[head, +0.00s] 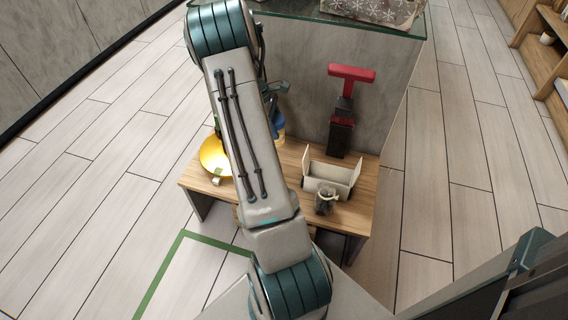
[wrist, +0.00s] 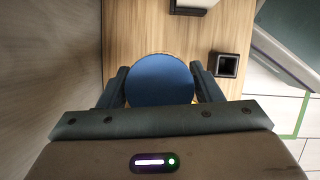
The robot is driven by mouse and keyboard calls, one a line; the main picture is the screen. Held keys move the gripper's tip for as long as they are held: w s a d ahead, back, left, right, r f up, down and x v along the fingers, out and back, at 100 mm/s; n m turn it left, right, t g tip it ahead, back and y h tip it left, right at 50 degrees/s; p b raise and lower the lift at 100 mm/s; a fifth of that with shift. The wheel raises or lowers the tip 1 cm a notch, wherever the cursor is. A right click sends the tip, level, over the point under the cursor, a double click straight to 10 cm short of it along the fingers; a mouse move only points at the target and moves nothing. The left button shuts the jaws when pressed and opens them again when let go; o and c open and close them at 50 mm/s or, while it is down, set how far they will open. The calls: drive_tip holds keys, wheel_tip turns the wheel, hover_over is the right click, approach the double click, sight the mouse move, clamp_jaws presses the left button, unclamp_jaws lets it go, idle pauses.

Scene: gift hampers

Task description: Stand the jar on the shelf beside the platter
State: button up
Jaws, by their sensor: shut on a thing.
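My gripper (wrist: 159,76) is shut on the jar, whose round blue top (wrist: 161,82) shows between the fingers in the wrist view. In the head view, part of the blue jar (head: 280,125) shows just right of my arm, near the grey panel; the arm hides the rest. I cannot tell whether its base touches the shelf. The wooden shelf (head: 358,213) is low, in front of the panel. The yellow round platter (head: 212,155) is at its left end, left of my arm and partly hidden by it.
An open white box (head: 333,175) stands on the shelf's right part, with a small dark glass-like container (head: 325,201) before it. A red-topped black object (head: 343,110) stands behind. In the wrist view, a dark square holder (wrist: 228,65) is right of the jar, with bare wood between.

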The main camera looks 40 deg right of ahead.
sight(284, 135)
drive_tip(key=shift+s+d+f+n, duration=0.15)
drive_tip(key=shift+s+d+f, duration=0.15)
drive_tip(key=shift+d, duration=0.3)
drive_tip(key=shift+s+d+f+n, duration=0.2)
drive_tip(key=shift+s+d, duration=0.2)
drive_tip(key=shift+d, duration=0.15)
wheel_tip(284, 135, down, 5)
drive_tip(key=shift+r+b, duration=0.1)
drive_tip(key=shift+b, duration=1.05)
drive_tip(key=shift+f+b, duration=0.95)
drive_tip(key=shift+f, duration=1.5)
drive_tip(key=shift+f, duration=0.15)
drive_tip(key=o, duration=1.2)
